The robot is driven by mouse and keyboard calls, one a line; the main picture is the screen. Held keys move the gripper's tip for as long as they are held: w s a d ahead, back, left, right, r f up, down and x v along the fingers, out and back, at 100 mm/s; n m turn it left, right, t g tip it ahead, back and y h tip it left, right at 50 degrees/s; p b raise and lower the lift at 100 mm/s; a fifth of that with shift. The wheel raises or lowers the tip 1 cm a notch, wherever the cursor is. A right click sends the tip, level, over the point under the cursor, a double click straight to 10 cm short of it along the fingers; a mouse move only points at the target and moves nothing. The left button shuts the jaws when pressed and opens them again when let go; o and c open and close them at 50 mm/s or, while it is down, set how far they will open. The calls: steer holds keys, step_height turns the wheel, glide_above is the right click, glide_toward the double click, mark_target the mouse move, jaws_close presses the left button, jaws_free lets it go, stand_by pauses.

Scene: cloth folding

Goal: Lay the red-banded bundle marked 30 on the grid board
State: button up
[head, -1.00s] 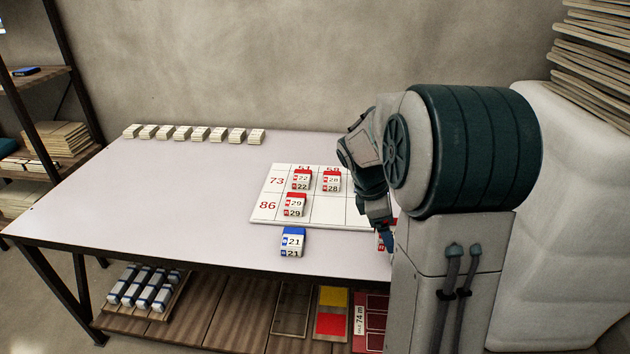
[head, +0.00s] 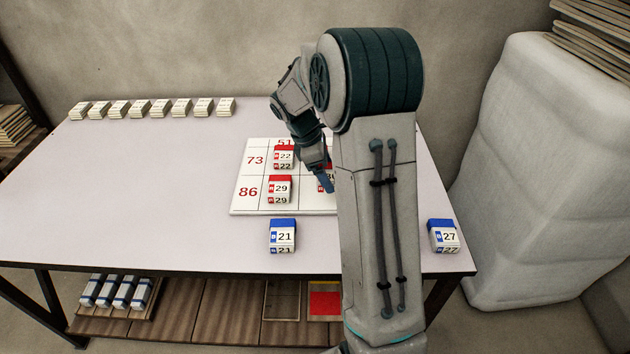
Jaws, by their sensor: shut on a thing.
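The grid board (head: 244,205) lies on the table, with row labels 73 and 86. A red-banded bundle marked 22 (head: 283,158) lies in row 73. One marked 29 (head: 279,190) lies in row 86. My gripper (head: 326,187) is shut on a red-banded bundle (head: 321,187), just right of bundle 29, over row 86 of the board. Its number is mostly covered by my gripper, but seems to be 30. I cannot tell whether it touches the board. My arm hides the board's right part and most of bundle 28.
Blue-banded bundles marked 21 (head: 283,236) and 27 (head: 444,236) lie near the table's front edge, off the board. Several plain bundles (head: 180,107) line the back edge. The table's left side is clear. A lower shelf (head: 225,310) holds trays and blue-banded rolls.

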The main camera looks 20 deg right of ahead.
steer(key=w+f, duration=0.1)
steer(key=w+a+f, duration=0.1)
steer(key=shift+w+a, duration=0.25)
steer(key=shift+w, duration=0.05)
step_height(320, 180, down, 4)
steer(key=shift+b, duration=0.3)
steer(key=shift+r, duration=0.1)
steer(key=o, duration=0.9)
steer(key=shift+f, duration=0.2)
steer(key=p+v, duration=0.2)
steer(key=v, duration=1)
steer(key=shift+s+a+r+m+t+y, duration=0.65)
steer(key=shift+s+a+m, duration=1.1)
steer(key=shift+s, duration=2.75)
steer(key=shift+s+a+r+m+t+y, duration=0.65)
steer(key=shift+s+m, duration=2.15)
steer(key=shift+s, duration=1.7)
steer(key=shift+s+a+r+m+t+y, duration=0.45)
steer(key=shift+s+a+m+y, duration=0.6)
steer(key=shift+s+m, duration=2.35)
